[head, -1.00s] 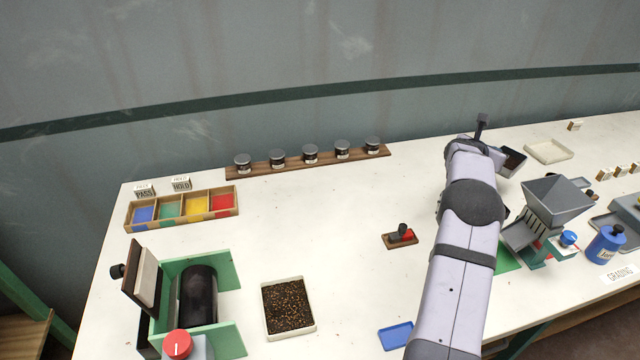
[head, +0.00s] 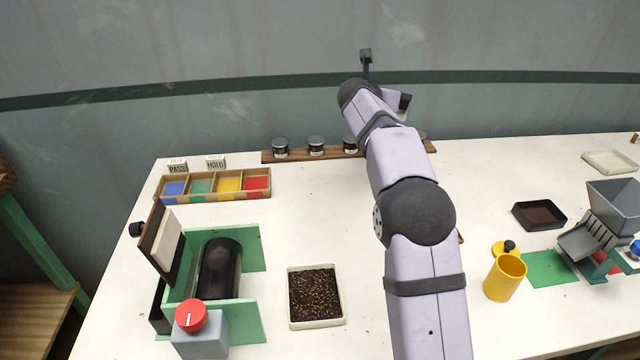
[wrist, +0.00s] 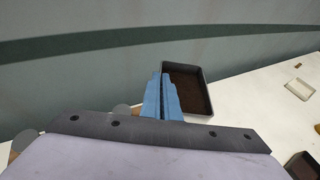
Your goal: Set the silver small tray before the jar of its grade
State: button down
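My gripper (wrist: 165,92) is shut on a small dark grey tray (wrist: 207,92) with a dark brown layer inside. My fingertips are hidden in the head view. Lidded dark jars stand in a row on a wooden strip (head: 270,157) at the back: a left jar (head: 280,148), another (head: 316,146) and one partly behind my arm (head: 350,144). The rest of the row is mostly covered. I cannot read any grade labels.
A second dark tray (head: 540,215) lies right of my arm. A yellow cup (head: 504,279), grey hopper (head: 615,208) and cream tray (head: 610,161) are also right. Left are a colored compartment box (head: 212,199), green drum machine (head: 250,248) and seed tray (head: 315,297). Bare table lies before the jars.

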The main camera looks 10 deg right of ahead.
jog(key=s+a+f+n+t+y+b, duration=0.1)
jog(key=s+a+n+y+b, duration=0.2)
jog(key=a, duration=1.3)
jog(key=n+y+p, duration=0.1)
jog(key=n+y, duration=0.2)
send_over(307, 181)
notch_tip(307, 181, down, 6)
jog(key=shift+t, duration=0.3)
notch_tip(307, 181, down, 6)
jog(key=b, duration=0.5)
jog(key=shift+f, duration=0.2)
jog(key=shift+f+b, duration=1.8)
jog(key=shift+f, duration=0.05)
jog(key=shift+f, duration=0.15)
jog(key=c, duration=2.4)
grip_release()
jog(key=o, duration=0.4)
